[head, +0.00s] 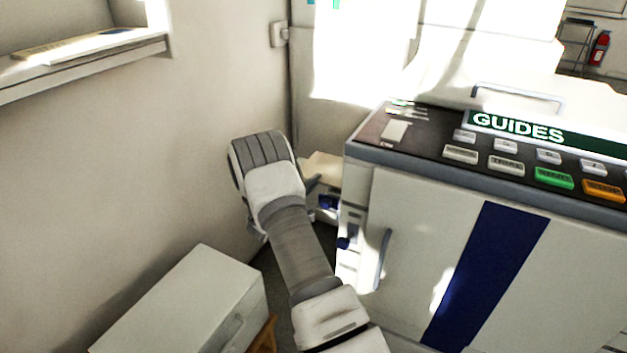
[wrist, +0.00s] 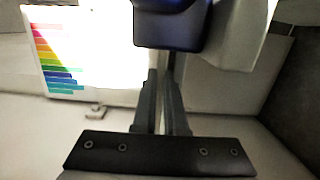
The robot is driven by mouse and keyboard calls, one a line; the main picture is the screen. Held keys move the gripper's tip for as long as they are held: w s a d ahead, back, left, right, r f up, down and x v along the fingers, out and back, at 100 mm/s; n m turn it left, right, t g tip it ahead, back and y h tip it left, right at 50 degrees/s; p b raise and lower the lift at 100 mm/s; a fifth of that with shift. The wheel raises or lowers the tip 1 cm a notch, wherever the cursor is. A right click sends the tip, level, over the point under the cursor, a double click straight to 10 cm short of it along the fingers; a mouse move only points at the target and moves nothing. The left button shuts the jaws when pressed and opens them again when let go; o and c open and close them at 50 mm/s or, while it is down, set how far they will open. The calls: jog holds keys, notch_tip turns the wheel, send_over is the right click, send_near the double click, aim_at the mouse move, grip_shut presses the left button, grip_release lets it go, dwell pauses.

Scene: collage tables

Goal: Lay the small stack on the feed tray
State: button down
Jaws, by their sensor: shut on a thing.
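My gripper (wrist: 160,85) shows in the wrist view as two dark fingers standing close together above a black plate. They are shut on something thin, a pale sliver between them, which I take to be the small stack. Its edges and extent are hard to make out. In the head view my wrist hides most of the fingers, to the left of the copier-like machine (head: 455,245). A cream sheet-like piece (head: 323,168) shows just right of my wrist, at the machine's left side. I cannot tell whether it is the feed tray or the stack.
A dark blue block (wrist: 170,28) stands close beyond the fingertips. The wall (head: 200,110) runs close on the left. A white box-like cabinet (head: 185,305) stands at lower left, and a shelf (head: 90,62) is above it. The machine's handle (head: 383,262) juts out beside my arm.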

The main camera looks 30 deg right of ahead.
jog(key=shift+f, duration=0.5)
jog(key=c, duration=0.9)
grip_release()
jog(key=shift+a, duration=0.1)
jog(key=p+v, duration=0.4)
jog(key=v, duration=1.3)
jog(key=shift+a, duration=0.15)
